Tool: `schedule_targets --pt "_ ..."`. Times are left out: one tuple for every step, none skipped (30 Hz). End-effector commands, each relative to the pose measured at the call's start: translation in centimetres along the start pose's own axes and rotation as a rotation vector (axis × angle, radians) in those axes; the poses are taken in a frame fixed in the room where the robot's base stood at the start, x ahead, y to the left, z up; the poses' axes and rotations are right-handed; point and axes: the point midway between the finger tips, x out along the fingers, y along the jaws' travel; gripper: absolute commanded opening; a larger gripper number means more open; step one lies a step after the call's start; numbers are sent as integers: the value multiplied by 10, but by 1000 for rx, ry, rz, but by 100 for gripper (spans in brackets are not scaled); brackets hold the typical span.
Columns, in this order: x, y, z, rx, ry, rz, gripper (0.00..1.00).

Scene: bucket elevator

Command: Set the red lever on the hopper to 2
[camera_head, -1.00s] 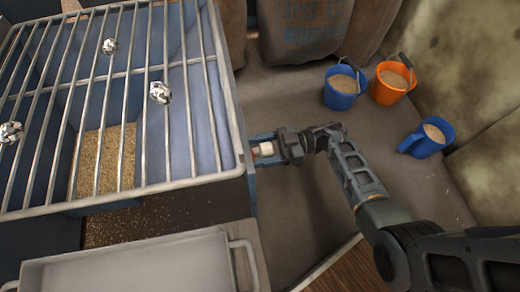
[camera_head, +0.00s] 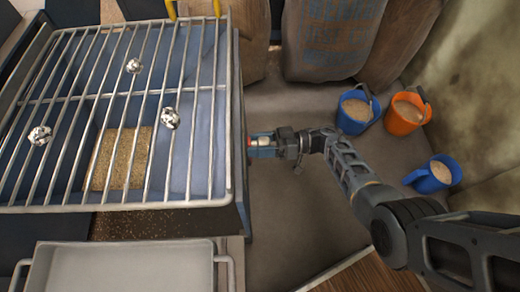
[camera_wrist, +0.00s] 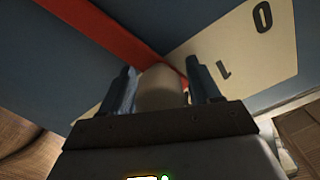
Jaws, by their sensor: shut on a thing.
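The blue hopper (camera_head: 243,200) stands at the left in the head view, under a metal grate (camera_head: 122,205). The red lever (camera_wrist: 105,32) runs down from the upper left in the wrist view to a pale knob (camera_wrist: 160,90). My gripper (camera_head: 263,145) is at the hopper's right side, its two fingers closed around the pale knob, one on each side. A cream scale plate (camera_wrist: 275,60) beside the lever shows "0" and "1"; no 2 is visible. The lever's end lies near the plate's edge by the "1", partly hidden by the knob and fingers.
Several silvery crumpled lumps (camera_head: 170,118) lie on the grate, with grain (camera_head: 125,160) below. A grey tray (camera_head: 120,268) is in front. Sacks (camera_head: 325,40) stand at the back; blue and orange buckets (camera_head: 404,114) stand right. Floor between is clear.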

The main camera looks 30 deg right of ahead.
Motion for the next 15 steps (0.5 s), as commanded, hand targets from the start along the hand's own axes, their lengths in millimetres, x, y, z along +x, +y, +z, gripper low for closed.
schedule_targets --pt "-1 0 1 34 -2 -3 7" --pt "-1 2 1 44 -2 -3 7" --pt "-1 3 0 58 -2 -4 7" --pt "-1 4 -1 67 -2 -4 7" --pt "-1 5 -2 74 -2 -4 7" --pt "-1 6 -2 82 -2 -4 7" --pt "-1 7 -2 87 -2 -5 7" --pt "-1 7 -2 92 -2 -5 7" --pt "-1 7 -2 96 -2 -5 7" --pt "-1 8 -2 99 -2 -5 7" --pt "-1 8 -2 100 -2 -5 7" --pt "-1 8 -2 102 -2 -5 7" --pt "-1 8 -2 103 -2 -5 7" --pt "-1 8 -2 103 -2 -5 7" --pt "-1 8 -2 103 -2 -5 7"
